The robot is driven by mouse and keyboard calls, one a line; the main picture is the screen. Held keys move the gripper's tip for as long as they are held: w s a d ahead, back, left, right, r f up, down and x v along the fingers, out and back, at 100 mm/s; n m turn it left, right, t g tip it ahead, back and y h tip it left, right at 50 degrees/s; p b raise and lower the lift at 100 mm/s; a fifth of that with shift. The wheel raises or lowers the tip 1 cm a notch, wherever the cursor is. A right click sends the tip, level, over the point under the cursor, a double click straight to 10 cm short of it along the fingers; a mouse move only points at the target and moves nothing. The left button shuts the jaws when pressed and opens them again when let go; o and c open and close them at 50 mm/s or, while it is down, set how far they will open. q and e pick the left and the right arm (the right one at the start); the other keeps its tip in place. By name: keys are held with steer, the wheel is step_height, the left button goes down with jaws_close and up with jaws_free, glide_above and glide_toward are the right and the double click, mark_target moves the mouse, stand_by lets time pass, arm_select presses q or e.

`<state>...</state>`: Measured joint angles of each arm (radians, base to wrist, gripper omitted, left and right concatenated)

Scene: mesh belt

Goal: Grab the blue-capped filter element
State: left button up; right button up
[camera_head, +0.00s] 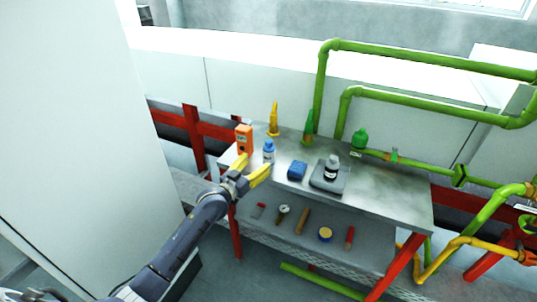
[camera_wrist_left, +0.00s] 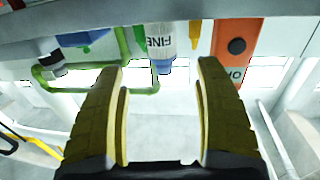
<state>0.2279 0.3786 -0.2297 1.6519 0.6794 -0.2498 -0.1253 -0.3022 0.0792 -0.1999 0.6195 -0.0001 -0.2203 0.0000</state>
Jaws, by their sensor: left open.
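The blue-capped filter element (camera_head: 268,154) stands upright on the metal table, near its left front edge. In the left wrist view, which is upside down, the white filter element (camera_wrist_left: 160,42) carries the word FINE and its blue cap (camera_wrist_left: 163,66) points down in the picture. My left gripper (camera_head: 257,166) is open, with yellow fingers, just in front of the filter element. In the left wrist view the open fingers (camera_wrist_left: 159,72) stand to either side of the cap, with nothing held. Whether the fingers reach around the filter element cannot be told. My right gripper is not in view.
An orange box (camera_head: 244,139) stands close left of the filter element. A blue block (camera_head: 297,170) and a scale (camera_head: 325,182) bearing a black-and-white bottle (camera_head: 331,168) are to the right. Yellow (camera_head: 273,121) and green (camera_head: 308,128) pointed containers stand behind. The table's right front is clear.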

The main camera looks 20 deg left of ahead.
mark_target(266, 153)
arm_select(q)
steer(key=x, duration=0.4)
steer(key=shift+w+d, duration=0.1)
steer(key=shift+w, duration=0.3)
steer(key=x, duration=0.3)
steer(key=shift+w+r, duration=0.2)
steer(key=shift+x, duration=0.85)
steer(key=shift+f, duration=0.1)
steer(key=shift+c, duration=0.5)
steer(key=c, duration=1.3)
steer(key=shift+o, duration=0.2)
